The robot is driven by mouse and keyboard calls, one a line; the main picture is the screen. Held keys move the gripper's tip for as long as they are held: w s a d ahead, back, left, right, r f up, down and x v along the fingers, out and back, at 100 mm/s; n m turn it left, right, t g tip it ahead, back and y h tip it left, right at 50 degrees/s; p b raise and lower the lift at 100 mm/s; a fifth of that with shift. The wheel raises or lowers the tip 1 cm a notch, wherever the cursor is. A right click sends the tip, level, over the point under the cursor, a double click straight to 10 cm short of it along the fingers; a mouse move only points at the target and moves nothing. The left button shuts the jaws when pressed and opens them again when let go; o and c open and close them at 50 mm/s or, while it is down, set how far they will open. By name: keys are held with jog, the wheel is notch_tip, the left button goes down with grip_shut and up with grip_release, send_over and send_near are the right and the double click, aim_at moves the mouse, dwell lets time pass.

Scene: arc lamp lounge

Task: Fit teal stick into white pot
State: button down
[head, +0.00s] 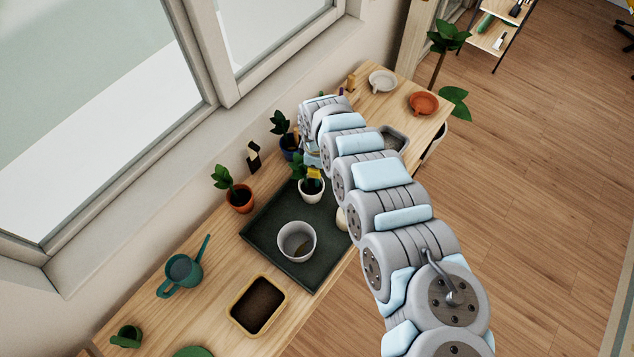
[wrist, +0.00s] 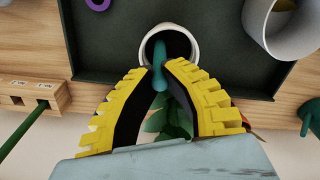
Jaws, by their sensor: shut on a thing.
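The white pot (head: 312,190) stands on the dark tray, below my gripper's yellow fingers (head: 314,174). In the wrist view, the round white pot (wrist: 144,48) has a dark interior and lies just past the fingertips. My gripper (wrist: 161,76) is shut on the teal stick (wrist: 160,58). The stick reaches from between the fingertips over the pot's mouth. I cannot tell whether its tip is inside the pot or above it. In the head view, I cannot make out the stick.
The dark tray (head: 262,239) also holds a larger pale pot (head: 297,242). A potted plant (head: 238,199), a watering can (head: 183,271) and a yellow-rimmed soil box (head: 234,312) stand close by. In the wrist view, a slotted wooden block (wrist: 28,92) is at left; leaves (wrist: 160,121) show between my fingers.

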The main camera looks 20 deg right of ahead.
aim_at(317, 186)
jog(key=shift+f+b, duration=1.95)
jog(key=shift+f, duration=0.6)
jog(key=shift+f, duration=0.1)
jog(key=c, duration=1.2)
grip_release()
notch_tip(317, 186, up, 11)
jog(key=shift+d+f, duration=0.1)
jog(key=shift+f, duration=0.05)
jog(key=shift+r, duration=0.75)
